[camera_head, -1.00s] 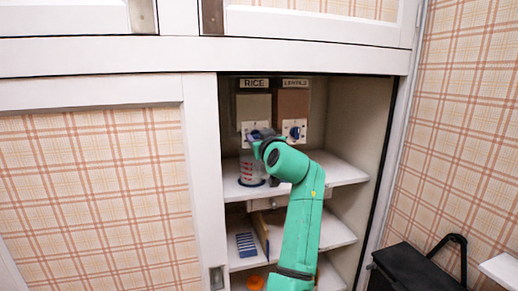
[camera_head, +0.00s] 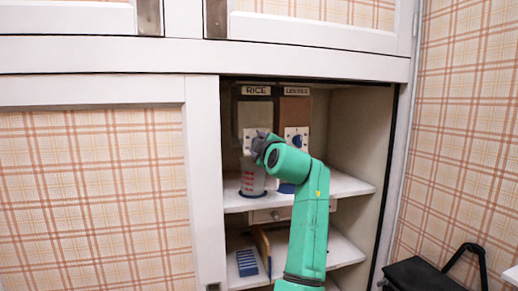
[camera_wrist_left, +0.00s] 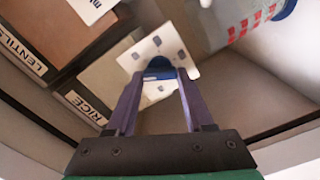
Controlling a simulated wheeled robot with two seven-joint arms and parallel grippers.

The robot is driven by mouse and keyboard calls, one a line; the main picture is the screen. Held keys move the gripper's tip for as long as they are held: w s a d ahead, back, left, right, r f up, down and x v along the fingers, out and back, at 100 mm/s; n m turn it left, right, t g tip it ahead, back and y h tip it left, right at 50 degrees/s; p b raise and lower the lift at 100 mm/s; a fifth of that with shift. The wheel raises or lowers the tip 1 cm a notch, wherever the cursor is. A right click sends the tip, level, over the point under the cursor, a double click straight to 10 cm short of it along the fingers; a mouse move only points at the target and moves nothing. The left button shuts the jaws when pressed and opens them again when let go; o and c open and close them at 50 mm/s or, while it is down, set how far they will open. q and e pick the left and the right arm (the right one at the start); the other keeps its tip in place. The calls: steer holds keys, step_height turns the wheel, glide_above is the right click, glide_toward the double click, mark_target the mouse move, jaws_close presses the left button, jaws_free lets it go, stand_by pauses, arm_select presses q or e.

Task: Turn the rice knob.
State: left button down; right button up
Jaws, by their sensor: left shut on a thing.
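The rice dispenser, labelled RICE (camera_head: 256,91), is on the cupboard's back wall. Its white knob plate (camera_head: 248,137) is partly hidden behind my left gripper (camera_head: 262,142). In the left wrist view the blue rice knob (camera_wrist_left: 158,65) sits between my two dark fingers (camera_wrist_left: 160,76), which are shut on it. The white plate (camera_wrist_left: 165,45) around it shows several grey marks, and the RICE label (camera_wrist_left: 85,105) is to its lower left. A clear cup with red markings (camera_head: 252,183) stands on the shelf below the rice dispenser. My right gripper is not in view.
The lentils dispenser (camera_head: 294,112) with its own blue knob (camera_head: 298,141) is just to the right. Cupboard side walls (camera_head: 357,140) and a shelf (camera_head: 345,185) bound the space. A lower shelf holds a blue item (camera_head: 246,263). A black bag (camera_head: 420,276) is at lower right.

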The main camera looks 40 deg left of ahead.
arm_select(q)
steer(key=shift+n+b, duration=0.5)
steer(key=shift+n, duration=2.1)
steer(key=shift+r, duration=0.15)
steer(key=shift+c, duration=1.4)
jaws_free()
steer(key=shift+w+a+f, duration=0.1)
steer(key=shift+w+f, duration=0.05)
steer(key=shift+f, duration=0.05)
